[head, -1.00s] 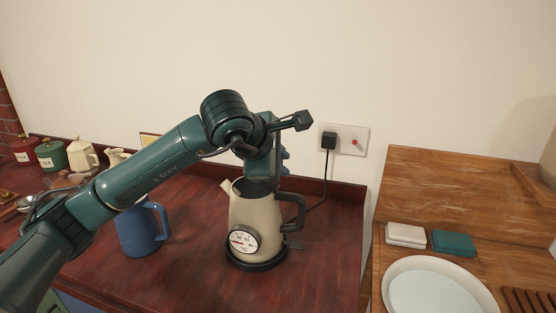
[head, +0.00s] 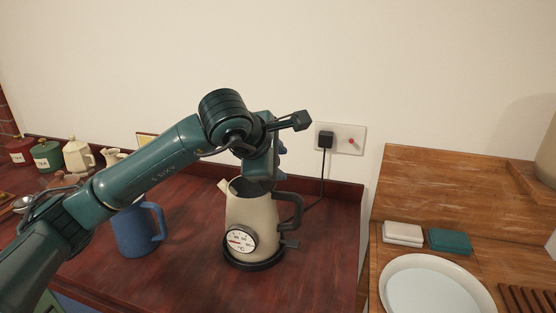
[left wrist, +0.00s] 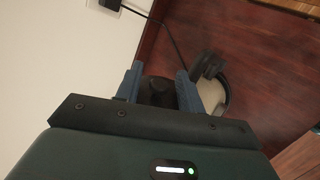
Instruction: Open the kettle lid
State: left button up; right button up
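The cream kettle (head: 252,215) stands upright on its black base, with a temperature dial on its front and a dark handle (head: 292,208) on its right. Its top edge shows dark, partly covered by my left gripper (head: 279,160), which is just above and behind the top. In the left wrist view my left gripper's two blue fingers (left wrist: 158,88) are apart. A dark knob-like piece (left wrist: 157,91), perhaps part of the lid, shows between them; contact cannot be made out. The kettle body (left wrist: 213,97) shows beside the right finger. My right gripper is out of view.
A blue mug (head: 137,232) stands left of the kettle, under my left arm. A wall socket (head: 341,138) with a plugged cable is behind. Canisters (head: 46,155) stand at the far left. A white plate (head: 436,290) lies on the wooden counter at right.

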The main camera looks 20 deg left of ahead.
pick_arm(q)
jog(key=b+v, duration=0.1)
jog(key=v, duration=1.2)
